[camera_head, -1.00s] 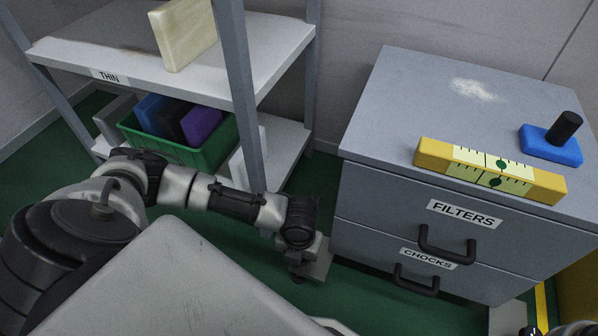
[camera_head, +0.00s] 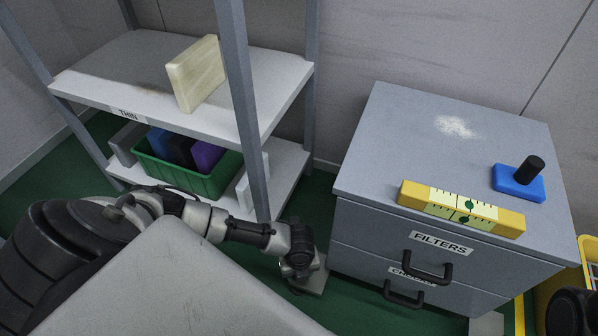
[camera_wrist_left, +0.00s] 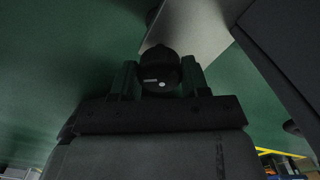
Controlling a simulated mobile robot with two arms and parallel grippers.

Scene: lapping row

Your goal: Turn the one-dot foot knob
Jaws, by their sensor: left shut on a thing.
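The one-dot foot knob (camera_wrist_left: 160,72) is a round black knob in the left wrist view. Its face shows one white dot and a short pale mark. It sits beside a light grey plate (camera_wrist_left: 188,30) near the cabinet's lower left corner, just above the green floor. My left gripper (camera_wrist_left: 160,80) has a finger on each side of the knob and is shut on it. In the head view my left gripper (camera_head: 300,282) is low at the cabinet's left front corner. The knob itself is hidden there.
A grey cabinet (camera_head: 350,220) has drawers marked FILTERS and CHOCKS. On its top are a yellow level (camera_head: 412,195) and a blue block with a black handle (camera_head: 518,187). A shelf (camera_head: 110,80) with a green bin (camera_head: 190,180) stands at left.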

